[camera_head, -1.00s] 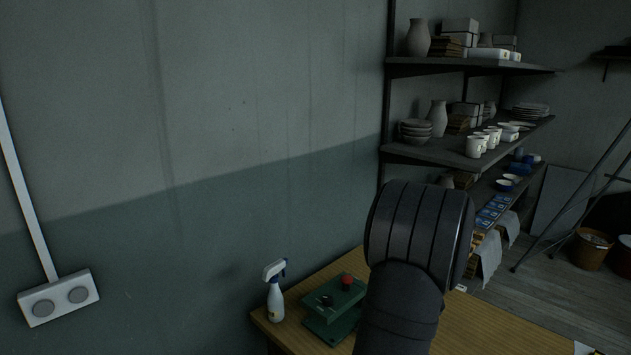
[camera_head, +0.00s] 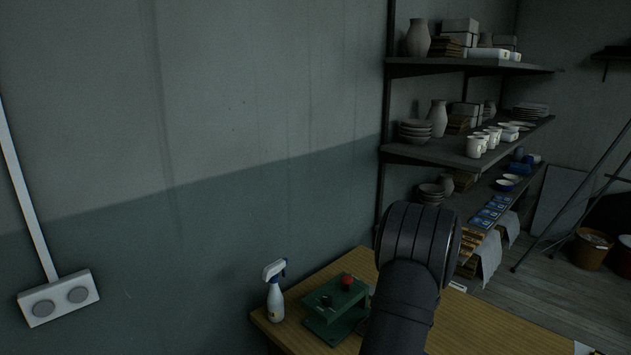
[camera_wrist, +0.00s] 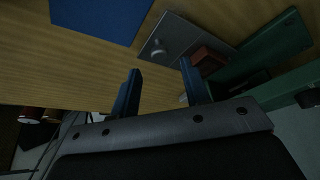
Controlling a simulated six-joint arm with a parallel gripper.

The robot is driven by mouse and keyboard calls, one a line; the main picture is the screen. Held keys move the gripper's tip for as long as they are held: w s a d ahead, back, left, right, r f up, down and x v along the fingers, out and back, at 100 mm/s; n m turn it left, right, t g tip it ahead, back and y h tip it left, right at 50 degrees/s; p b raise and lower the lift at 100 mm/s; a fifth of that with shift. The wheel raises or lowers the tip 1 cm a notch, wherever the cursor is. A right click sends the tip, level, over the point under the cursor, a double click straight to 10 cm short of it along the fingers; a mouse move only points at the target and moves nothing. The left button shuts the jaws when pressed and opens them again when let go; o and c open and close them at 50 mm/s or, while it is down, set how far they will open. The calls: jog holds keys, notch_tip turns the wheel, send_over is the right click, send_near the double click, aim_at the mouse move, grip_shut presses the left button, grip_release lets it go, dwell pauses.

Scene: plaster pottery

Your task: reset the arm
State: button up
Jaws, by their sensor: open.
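My gripper (camera_wrist: 162,92) shows in the wrist view with its two dark fingers spread apart and nothing between them. It is above the wooden table (camera_wrist: 70,80). In the head view only a dark rounded part of my arm shows, over the right part of the table (camera_head: 475,318); the gripper itself is out of that view.
A white spray bottle (camera_head: 275,292) and a green device with a red button (camera_head: 335,308) stand on the table. The wrist view shows a blue flat thing (camera_wrist: 100,15), a metal plate (camera_wrist: 180,42) and a reddish-brown block (camera_wrist: 208,58). Shelves of pottery (camera_head: 470,155) stand behind.

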jog(key=x, duration=0.4)
jog(key=shift+f, duration=0.15)
jog(key=shift+w+a, duration=0.85)
jog(key=shift+a, duration=0.05)
jog(key=shift+s+d+r, duration=0.1)
jog(key=shift+r, duration=0.1)
jog(key=shift+s+d, duration=0.15)
jog(key=shift+d, duration=0.05)
jog(key=shift+s+d+r, duration=0.45)
jog(key=shift+s+d, duration=0.2)
jog(key=shift+s, duration=0.15)
jog(key=v, duration=1.6)
